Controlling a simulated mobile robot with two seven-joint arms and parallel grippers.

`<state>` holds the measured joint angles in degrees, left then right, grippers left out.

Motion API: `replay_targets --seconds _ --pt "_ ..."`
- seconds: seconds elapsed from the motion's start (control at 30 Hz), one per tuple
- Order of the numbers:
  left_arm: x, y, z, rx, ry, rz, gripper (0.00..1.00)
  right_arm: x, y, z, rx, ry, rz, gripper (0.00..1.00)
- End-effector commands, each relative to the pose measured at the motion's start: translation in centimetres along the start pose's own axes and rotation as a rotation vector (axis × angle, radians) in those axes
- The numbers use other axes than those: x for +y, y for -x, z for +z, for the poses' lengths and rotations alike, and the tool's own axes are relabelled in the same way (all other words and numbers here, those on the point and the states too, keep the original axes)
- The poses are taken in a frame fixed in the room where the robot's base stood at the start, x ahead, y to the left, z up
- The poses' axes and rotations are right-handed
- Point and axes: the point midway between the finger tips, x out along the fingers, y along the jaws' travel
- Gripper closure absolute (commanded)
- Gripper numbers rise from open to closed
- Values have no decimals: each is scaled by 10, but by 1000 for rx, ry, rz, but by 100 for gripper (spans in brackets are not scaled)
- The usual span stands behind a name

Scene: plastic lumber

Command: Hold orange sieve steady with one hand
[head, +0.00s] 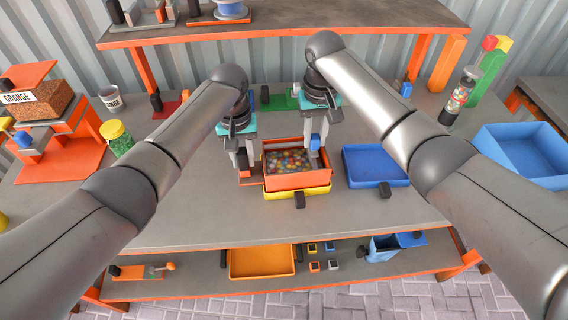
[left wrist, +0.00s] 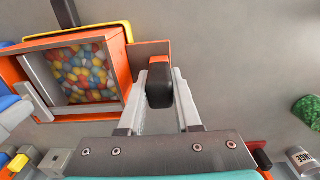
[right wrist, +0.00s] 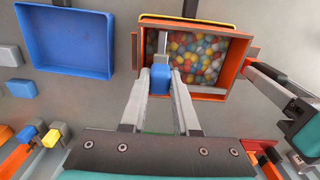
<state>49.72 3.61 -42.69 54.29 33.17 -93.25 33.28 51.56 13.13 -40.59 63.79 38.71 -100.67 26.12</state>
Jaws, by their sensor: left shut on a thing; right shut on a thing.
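The orange sieve (head: 297,182), a box full of multicoloured pellets (head: 284,160), sits over a yellow tray (head: 298,194) in the middle of the table. My left gripper (head: 243,168) is at its left side. In the left wrist view, that gripper (left wrist: 160,85) is shut on the sieve's black handle (left wrist: 159,88), beside the orange wall. My right gripper (head: 318,152) is at the sieve's right end. In the right wrist view it (right wrist: 160,78) is shut on a blue handle (right wrist: 160,80) by the sieve's rim. What lies below the blue handle is partly hidden.
An empty-looking blue tray (head: 375,183) lies right of the sieve. A larger blue bin (head: 522,150) stands at the far right. The table's front strip is clear.

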Motion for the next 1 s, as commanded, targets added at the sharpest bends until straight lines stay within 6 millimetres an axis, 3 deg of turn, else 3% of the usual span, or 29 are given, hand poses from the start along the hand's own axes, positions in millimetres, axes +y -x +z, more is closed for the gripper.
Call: replay_targets --seconds 1.0 --pt "2 -1 1 -1 -1 1 100 -61 0 1 -1 5 -7 100"
